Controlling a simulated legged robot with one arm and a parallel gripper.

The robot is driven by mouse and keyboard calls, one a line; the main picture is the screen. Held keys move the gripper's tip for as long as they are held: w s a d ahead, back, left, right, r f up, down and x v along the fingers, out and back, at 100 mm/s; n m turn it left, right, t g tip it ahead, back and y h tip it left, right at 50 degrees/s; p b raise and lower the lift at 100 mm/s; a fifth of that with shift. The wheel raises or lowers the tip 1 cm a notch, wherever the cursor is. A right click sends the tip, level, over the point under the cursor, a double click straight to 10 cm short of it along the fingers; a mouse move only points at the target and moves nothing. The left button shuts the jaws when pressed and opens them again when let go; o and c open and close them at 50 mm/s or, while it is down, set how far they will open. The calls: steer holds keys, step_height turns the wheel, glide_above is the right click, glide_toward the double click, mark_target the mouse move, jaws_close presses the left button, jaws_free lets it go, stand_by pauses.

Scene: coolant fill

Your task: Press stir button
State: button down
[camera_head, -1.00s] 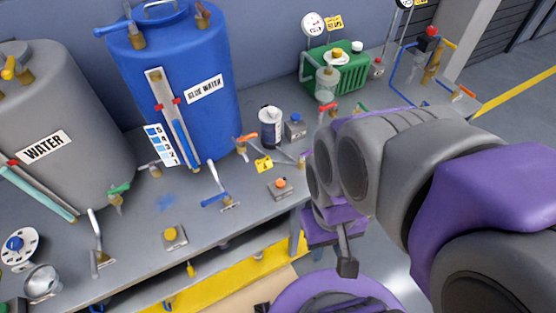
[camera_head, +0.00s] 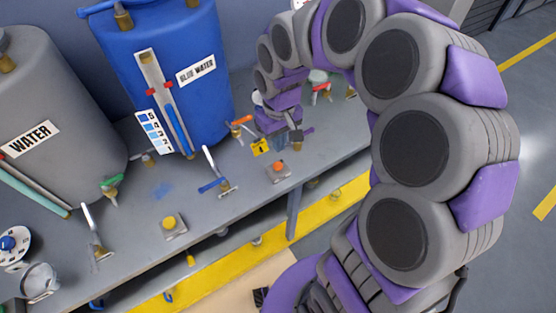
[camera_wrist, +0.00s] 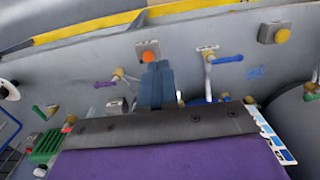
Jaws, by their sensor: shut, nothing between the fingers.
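No label reading "stir" can be read on any button. A small square box with an orange button (camera_head: 279,165) sits on the bench near its front edge, right of the blue tank; it also shows in the wrist view (camera_wrist: 148,56). A similar box with a yellow button (camera_head: 171,223) is farther left along the bench and shows at the upper right in the wrist view (camera_wrist: 282,36). My gripper (camera_head: 297,137) is shut and empty, pointing down above the bench just behind the orange button. In the wrist view its fingertips (camera_wrist: 157,67) appear right by the orange button; contact cannot be told.
A blue tank (camera_head: 165,50) labelled "BLUE WATER" and a grey tank (camera_head: 50,110) labelled "WATER" stand on the bench. A blue-handled lever (camera_head: 212,183) stands left of the orange button. Open floor (camera_head: 525,120) lies right.

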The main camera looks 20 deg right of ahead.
glide_above(278, 165)
steer(key=s+a, duration=0.2)
step_height(278, 165, down, 5)
steer(key=shift+w+d+f, duration=0.75)
steer(key=shift+w+f, duration=0.35)
steer(key=shift+f, duration=0.2)
step_height(278, 165, down, 14)
steer(key=b, duration=0.4)
steer(key=shift+d+r, duration=0.15)
steer(key=shift+r, duration=0.05)
